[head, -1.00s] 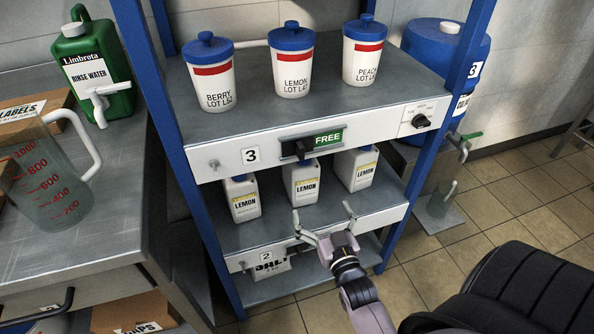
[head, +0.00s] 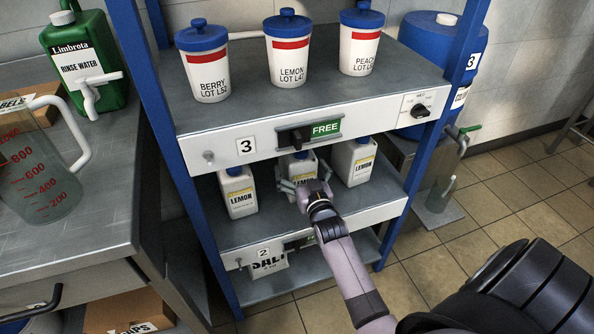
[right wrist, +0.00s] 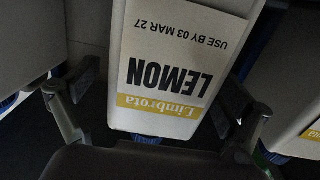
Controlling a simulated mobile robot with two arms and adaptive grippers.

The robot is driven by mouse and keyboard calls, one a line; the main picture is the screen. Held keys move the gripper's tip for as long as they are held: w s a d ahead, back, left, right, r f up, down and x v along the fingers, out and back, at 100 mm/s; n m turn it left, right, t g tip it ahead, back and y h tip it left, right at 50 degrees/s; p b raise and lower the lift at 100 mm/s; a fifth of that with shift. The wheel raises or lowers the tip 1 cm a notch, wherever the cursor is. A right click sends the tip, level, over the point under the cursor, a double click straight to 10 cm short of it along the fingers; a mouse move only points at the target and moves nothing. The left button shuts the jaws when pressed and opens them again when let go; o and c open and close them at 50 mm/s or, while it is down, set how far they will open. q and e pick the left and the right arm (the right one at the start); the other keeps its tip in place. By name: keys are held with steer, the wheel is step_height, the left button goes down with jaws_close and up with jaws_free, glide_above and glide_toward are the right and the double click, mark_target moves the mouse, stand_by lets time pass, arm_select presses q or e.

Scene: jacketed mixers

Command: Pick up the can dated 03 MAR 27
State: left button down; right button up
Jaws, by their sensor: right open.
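Three white square lemon cans with yellow-and-white labels stand on the middle shelf: a left can (head: 238,192), a middle can (head: 299,164) and a right can (head: 353,160). My right gripper (head: 304,192) is at the middle can and hides its lower part. In the right wrist view, the can between my fingers (right wrist: 180,18) appears upside down and reads "LEMON" and "USE BY 03 MAR 27". My right gripper (right wrist: 155,105) is open, with one finger on each side of this can and gaps visible. The other cans' dates are not readable. My left gripper is out of view.
Above the cans, the upper shelf (head: 330,100) holds berry, lemon and peach tubs; its front panel has a "FREE" sign (head: 326,129) and a black handle. Neighbouring cans stand close on both sides. A blue drum (head: 425,45) is at the right, a steel bench (head: 90,235) at the left.

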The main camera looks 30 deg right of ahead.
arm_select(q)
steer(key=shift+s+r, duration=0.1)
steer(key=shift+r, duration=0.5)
arm_select(e)
steer(key=shift+x, duration=0.8)
steer(key=shift+r, duration=0.1)
steer(key=shift+c, duration=0.2)
steer(key=c, duration=1.9)
steer(key=shift+w+r, duration=0.1)
steer(key=shift+r, duration=0.3)
steer(key=shift+f, duration=0.1)
